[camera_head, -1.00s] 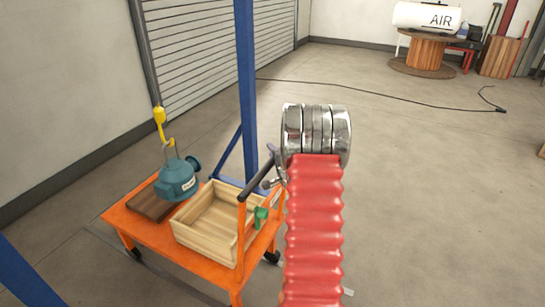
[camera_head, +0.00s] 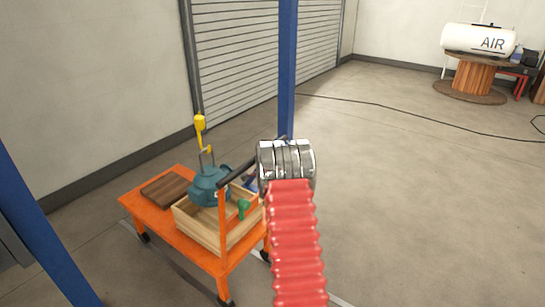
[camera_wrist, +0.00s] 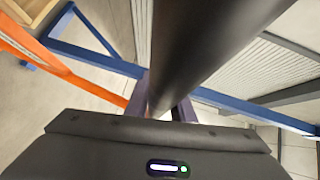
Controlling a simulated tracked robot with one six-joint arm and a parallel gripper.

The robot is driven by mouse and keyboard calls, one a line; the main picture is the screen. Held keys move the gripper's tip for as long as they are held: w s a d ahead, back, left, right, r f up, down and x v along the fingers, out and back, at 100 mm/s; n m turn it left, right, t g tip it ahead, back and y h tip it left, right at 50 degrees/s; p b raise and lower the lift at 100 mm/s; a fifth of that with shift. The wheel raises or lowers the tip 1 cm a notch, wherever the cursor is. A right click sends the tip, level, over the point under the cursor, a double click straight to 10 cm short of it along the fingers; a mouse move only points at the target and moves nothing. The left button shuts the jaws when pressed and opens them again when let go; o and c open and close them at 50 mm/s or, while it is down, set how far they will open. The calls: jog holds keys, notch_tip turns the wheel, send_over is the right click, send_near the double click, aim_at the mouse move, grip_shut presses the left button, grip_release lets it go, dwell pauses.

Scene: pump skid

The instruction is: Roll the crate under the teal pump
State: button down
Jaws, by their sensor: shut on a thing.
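The pale wooden crate (camera_head: 198,228) rides on an orange cart (camera_head: 150,209), with a small green object (camera_head: 243,208) inside it. The teal pump (camera_head: 208,190) hangs upright from a yellow hook (camera_head: 200,122). In the head view it overlaps the crate's back left corner; I cannot tell its exact height over the crate. My gripper is shut around the cart's black push bar (camera_head: 238,168); in the wrist view the jaws (camera_wrist: 168,106) close on this thick dark bar (camera_wrist: 205,45). My wrist hides the jaws in the head view.
A dark wooden board (camera_head: 163,190) lies on the cart left of the crate. A blue post (camera_head: 287,70) stands behind the cart, and another (camera_head: 45,235) at the left front. A cable (camera_head: 390,107) lies across the floor. The floor to the right is open.

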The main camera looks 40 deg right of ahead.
jog(key=shift+w+a+f, duration=0.15)
jog(key=shift+w+f, duration=0.05)
jog(key=shift+w, duration=0.4)
jog(key=shift+w+a+f, duration=0.15)
jog(key=shift+w, duration=0.45)
jog(key=c, duration=1.8)
grip_release()
jog(key=shift+o, duration=1.3)
jog(key=shift+d+r, duration=0.1)
jog(key=shift+r, duration=0.1)
jog(key=shift+r, duration=0.1)
jog(key=v, duration=1.3)
jog(key=shift+s+a, duration=0.3)
